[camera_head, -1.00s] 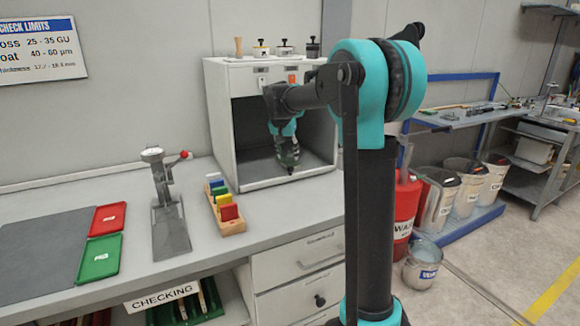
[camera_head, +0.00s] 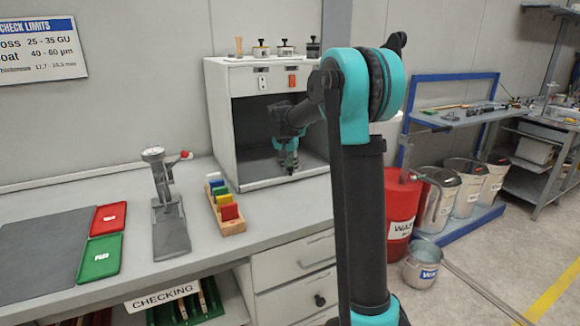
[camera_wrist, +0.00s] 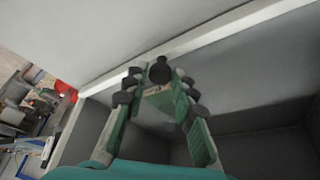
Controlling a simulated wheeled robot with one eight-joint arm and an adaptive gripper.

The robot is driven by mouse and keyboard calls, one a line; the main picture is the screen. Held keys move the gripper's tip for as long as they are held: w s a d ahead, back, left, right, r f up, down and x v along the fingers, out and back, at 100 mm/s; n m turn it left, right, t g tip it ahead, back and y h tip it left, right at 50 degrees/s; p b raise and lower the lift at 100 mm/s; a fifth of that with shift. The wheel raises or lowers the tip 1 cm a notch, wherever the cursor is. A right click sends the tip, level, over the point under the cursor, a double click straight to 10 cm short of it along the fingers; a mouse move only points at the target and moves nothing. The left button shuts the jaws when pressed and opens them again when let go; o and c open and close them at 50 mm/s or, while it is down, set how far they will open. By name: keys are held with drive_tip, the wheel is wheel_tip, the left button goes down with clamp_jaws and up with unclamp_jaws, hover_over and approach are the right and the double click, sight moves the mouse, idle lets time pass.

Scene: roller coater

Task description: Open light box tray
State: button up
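The light box (camera_head: 216,110) is a white cabinet with a dark, open-fronted inside, standing on the bench. My gripper (camera_head: 290,166) points down at its opening; it is small and partly dark there. In the wrist view my gripper (camera_wrist: 158,80) has its two green fingers spread, with dark pads at the tips. A round black knob (camera_wrist: 160,70) shows between the fingertips, near a pale edge of the box; I cannot tell whether a finger touches it. The tray itself is not clearly told apart from the grey box inside.
A rack of coloured panels (camera_head: 228,214) and a metal stand (camera_head: 170,225) are on the bench to the left. Several small pots stand on the box top. Drawers (camera_head: 292,258) are below. A red bin (camera_head: 402,205) and a blue table (camera_head: 455,118) are to the right.

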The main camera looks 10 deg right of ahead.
clamp_jaws()
drive_tip(key=s+d, duration=0.2)
drive_tip(key=s, duration=0.4)
drive_tip(key=s+d, duration=0.2)
drive_tip(key=s, duration=0.5)
drive_tip(key=s+d, duration=0.2)
drive_tip(key=s, duration=0.4)
drive_tip(key=shift+s+d, duration=0.2)
drive_tip(key=shift+s, duration=0.15)
drive_tip(key=o, duration=0.6)
unclamp_jaws()
drive_tip(key=shift+c, duration=0.2)
